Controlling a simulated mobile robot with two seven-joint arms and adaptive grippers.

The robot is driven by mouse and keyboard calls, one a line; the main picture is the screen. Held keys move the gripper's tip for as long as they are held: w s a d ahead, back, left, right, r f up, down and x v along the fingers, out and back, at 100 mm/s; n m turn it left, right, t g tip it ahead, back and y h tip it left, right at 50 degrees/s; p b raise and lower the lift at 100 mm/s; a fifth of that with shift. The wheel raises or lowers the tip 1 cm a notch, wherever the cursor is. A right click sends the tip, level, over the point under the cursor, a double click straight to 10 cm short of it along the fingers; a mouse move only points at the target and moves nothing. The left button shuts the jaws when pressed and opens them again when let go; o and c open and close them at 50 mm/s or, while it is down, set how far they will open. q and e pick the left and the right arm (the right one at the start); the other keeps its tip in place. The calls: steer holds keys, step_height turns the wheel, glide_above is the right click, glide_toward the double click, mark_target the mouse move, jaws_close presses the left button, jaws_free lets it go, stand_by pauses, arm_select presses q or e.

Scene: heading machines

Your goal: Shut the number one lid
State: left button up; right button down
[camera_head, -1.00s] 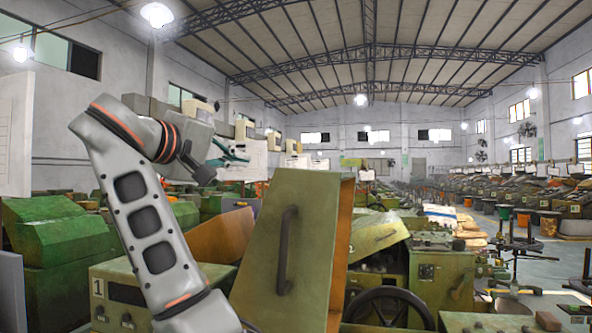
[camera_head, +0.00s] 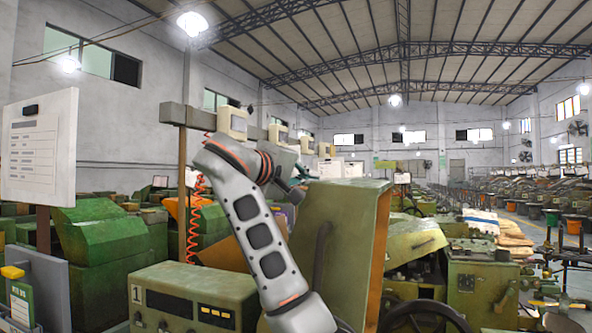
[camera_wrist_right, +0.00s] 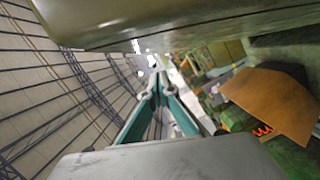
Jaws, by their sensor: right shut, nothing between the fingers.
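The number one lid (camera_head: 345,235) is a worn green metal cover standing raised, with a dark bar handle (camera_head: 321,255) on its face and an orange-brown inner side at the right. It belongs to the machine whose green control box (camera_head: 190,300) carries a "1" plate. My left gripper is out of view.
A dark handwheel (camera_head: 420,316) and green machine housing (camera_head: 480,280) stand right of the lid. A white notice board (camera_head: 40,150) is at the left, before other green machines (camera_head: 105,245). An orange-brown panel (camera_head: 218,253) lies behind the control box.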

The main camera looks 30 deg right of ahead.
steer(key=shift+s+d+f, duration=0.25)
steer(key=shift+s+d, duration=0.15)
steer(key=shift+s, duration=0.1)
steer(key=shift+s+d+f, duration=0.2)
steer(key=shift+s+d, duration=0.15)
steer(key=shift+s, duration=0.1)
